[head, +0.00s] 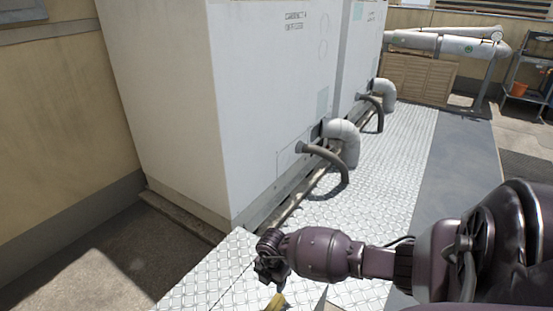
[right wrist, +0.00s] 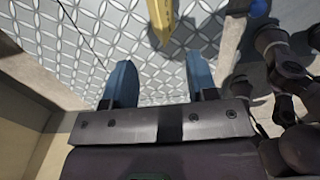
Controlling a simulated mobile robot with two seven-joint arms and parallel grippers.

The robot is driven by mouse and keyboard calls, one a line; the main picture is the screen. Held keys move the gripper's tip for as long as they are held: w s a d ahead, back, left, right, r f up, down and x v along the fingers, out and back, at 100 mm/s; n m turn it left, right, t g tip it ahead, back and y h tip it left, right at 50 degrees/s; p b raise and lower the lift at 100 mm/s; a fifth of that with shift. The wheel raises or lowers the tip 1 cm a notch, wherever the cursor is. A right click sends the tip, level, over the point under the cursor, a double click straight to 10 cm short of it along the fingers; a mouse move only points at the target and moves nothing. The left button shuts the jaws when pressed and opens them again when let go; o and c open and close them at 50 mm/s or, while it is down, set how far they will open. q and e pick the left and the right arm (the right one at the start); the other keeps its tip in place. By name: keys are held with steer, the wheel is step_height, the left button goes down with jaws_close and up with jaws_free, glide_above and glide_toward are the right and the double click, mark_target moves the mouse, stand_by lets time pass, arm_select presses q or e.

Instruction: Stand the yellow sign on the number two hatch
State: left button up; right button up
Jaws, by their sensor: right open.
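A yellow object (right wrist: 162,18), likely the sign, shows only in part at the top of the right wrist view. A small yellow piece (head: 277,302) also shows at the bottom edge of the head view. My right gripper (right wrist: 159,62) is open and empty. Its two blue fingers point toward the yellow object, which lies beyond the tips, roughly between their lines. In the head view my right gripper (head: 268,272) is low in the middle, over the tread plate, its fingers hardly visible. I cannot make out a number two hatch. My left gripper is not in view.
Two white condenser cabinets (head: 270,100) stand at the left and back, with pipe elbows (head: 343,140) sticking out over the patterned metal tread plate (head: 385,175). A beige wall (head: 55,120) is at left. A shelf with an orange pot (head: 519,89) stands far right. The plate beyond my arm is clear.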

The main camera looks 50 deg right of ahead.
steer(key=shift+r, duration=0.3)
steer(key=s+a+n+t+y, duration=0.2)
steer(key=s+a+y, duration=0.4)
steer(key=a, duration=0.6)
steer(key=s+a+r+m+t+y, duration=0.3)
steer(key=s+a+r+t+y, duration=0.3)
steer(key=a, duration=0.3)
steer(key=s+d+r+m+t+h, duration=0.1)
steer(key=s+d+r+m+h, duration=0.1)
steer(key=s+r+m+h, duration=0.2)
steer(key=s+d+r+m+t+h, duration=0.1)
steer(key=s+d+r+m+h, duration=0.2)
steer(key=s+m+h, duration=0.4)
steer(key=s+r+m, duration=0.1)
steer(key=s+m, duration=0.2)
steer(key=shift+r, duration=0.35)
